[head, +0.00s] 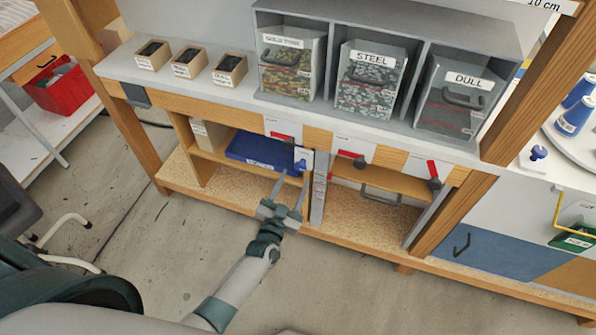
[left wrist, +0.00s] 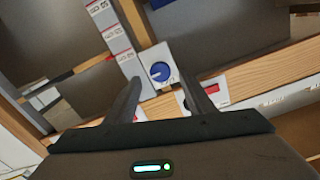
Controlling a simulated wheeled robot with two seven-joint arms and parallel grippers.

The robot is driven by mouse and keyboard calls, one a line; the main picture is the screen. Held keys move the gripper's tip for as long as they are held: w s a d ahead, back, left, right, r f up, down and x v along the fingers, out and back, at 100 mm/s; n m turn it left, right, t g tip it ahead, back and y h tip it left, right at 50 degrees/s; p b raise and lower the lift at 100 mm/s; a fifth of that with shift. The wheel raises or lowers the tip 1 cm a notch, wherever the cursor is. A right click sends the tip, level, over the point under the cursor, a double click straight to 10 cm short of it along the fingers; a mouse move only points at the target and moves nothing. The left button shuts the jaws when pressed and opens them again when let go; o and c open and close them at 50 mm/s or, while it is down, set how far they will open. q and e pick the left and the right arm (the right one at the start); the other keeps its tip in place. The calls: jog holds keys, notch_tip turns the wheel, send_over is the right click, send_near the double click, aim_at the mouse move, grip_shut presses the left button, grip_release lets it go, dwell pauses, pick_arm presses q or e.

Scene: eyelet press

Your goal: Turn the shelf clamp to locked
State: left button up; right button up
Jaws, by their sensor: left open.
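A blue knob (head: 300,165) sits on a small white plate under the bench front, beside an upright strip with printed marks (head: 319,190). It appears to be the shelf clamp; its label is too small to read. In the left wrist view the round blue knob (left wrist: 160,72) shows a pale line across its face. My left gripper (head: 293,178) is open and empty, just in front of and below the knob. In the left wrist view the fingertips (left wrist: 162,86) stand to either side of the knob's line, apart from it. My right gripper is not in view.
Red levers with dark knobs (head: 350,156) are on white plates along the bench front. A blue tray (head: 262,150) lies on the shelf left of the knob. Bins labelled STEEL (head: 371,80) and DULL (head: 452,100) stand above. The floor in front is clear.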

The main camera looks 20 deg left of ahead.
aim_at(300, 169)
pick_arm(q)
jog(key=shift+w, duration=2.25)
jog(key=shift+d, duration=0.1)
jog(key=shift+c, duration=0.3)
jog(key=c, duration=1)
